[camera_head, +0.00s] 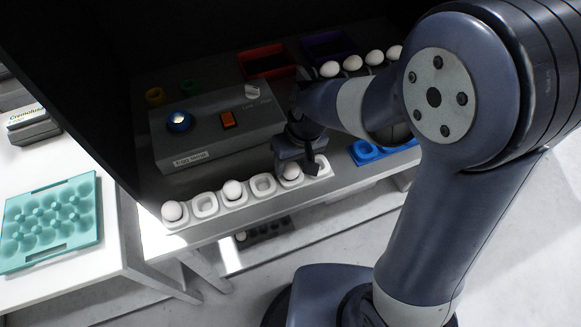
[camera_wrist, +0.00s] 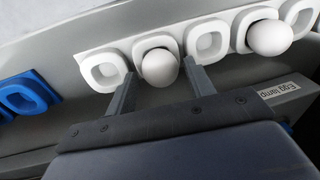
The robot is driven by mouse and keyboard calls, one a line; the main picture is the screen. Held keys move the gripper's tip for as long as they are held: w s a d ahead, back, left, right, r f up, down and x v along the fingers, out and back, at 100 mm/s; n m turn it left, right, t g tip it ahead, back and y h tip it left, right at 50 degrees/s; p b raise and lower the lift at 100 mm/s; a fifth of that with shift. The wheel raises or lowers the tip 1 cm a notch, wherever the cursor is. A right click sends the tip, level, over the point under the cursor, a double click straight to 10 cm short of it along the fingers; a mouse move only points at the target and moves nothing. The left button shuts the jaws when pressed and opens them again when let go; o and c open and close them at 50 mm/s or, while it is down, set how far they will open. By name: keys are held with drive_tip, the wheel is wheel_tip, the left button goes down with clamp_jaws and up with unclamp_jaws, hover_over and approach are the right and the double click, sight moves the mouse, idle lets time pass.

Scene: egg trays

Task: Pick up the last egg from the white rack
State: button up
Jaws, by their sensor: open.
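The white rack (camera_head: 204,205) is a row of square cups along the front edge of the grey bench. Three white eggs sit in it with empty cups between them: a left egg (camera_head: 172,211), a middle egg (camera_head: 233,190) and a right egg (camera_head: 291,172). My gripper (camera_head: 294,167) is lowered over the right egg and partly covers it. In the wrist view, my gripper (camera_wrist: 160,75) is open, with one finger on each side of that egg (camera_wrist: 160,67). The egg rests in its cup. The middle egg (camera_wrist: 269,38) shows to the right, beyond an empty cup.
A grey egg lamp box (camera_head: 205,135) with a blue knob and orange switch stands behind the rack. Several eggs (camera_head: 330,69) line the back, near red (camera_head: 267,62) and purple (camera_head: 328,46) bins. A blue rack (camera_head: 365,154) lies right; a teal tray (camera_head: 50,190) lies left.

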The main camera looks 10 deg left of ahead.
drive_tip(key=shift+a+f, duration=0.15)
drive_tip(key=shift+f, duration=0.65)
drive_tip(key=c, duration=0.4)
drive_tip(key=shift+r, duration=0.1)
